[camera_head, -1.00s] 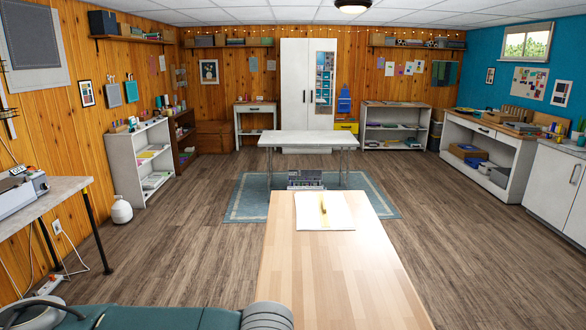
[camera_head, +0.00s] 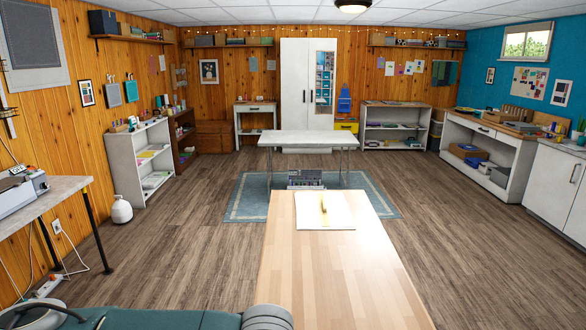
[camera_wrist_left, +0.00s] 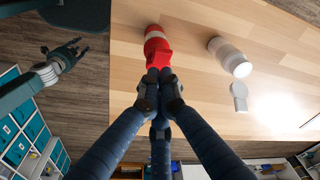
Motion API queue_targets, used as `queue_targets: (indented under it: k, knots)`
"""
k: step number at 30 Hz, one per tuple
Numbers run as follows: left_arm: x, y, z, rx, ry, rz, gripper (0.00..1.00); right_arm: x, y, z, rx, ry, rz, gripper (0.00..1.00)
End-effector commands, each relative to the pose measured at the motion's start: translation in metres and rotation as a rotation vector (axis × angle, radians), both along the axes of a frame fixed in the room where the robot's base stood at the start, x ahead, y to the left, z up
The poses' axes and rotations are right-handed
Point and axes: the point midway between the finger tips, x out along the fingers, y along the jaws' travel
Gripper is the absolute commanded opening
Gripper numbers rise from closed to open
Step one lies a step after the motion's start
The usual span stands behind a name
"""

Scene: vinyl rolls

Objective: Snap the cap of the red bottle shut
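In the left wrist view a red bottle with a white band (camera_wrist_left: 157,34) is on the light wooden tabletop (camera_wrist_left: 195,22). Its red cap (camera_wrist_left: 158,58) points towards my left gripper (camera_wrist_left: 159,76). The left fingertips are together right at the cap and hide part of it. They seem to touch it, without clearly gripping it. I cannot tell whether the cap is fully shut. My right gripper (camera_wrist_left: 83,47) is at the left of this view, off the tabletop, with its fingers apart and empty. Neither bottle nor gripper shows in the head view.

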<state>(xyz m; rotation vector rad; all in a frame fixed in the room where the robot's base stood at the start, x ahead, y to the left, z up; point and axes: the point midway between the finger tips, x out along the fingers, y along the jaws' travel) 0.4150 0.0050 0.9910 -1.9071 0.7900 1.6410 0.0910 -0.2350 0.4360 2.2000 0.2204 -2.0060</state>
Motion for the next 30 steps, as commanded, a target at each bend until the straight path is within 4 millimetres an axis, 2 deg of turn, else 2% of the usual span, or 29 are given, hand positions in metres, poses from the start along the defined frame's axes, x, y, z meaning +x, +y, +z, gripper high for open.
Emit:
queue_targets:
  k: [30]
  knots:
    - [0.000, 0.000, -0.026, -0.001, 0.001, 0.000, 0.00, 0.000, 0.000, -0.011, 0.000, 0.000, 0.000, 0.40]
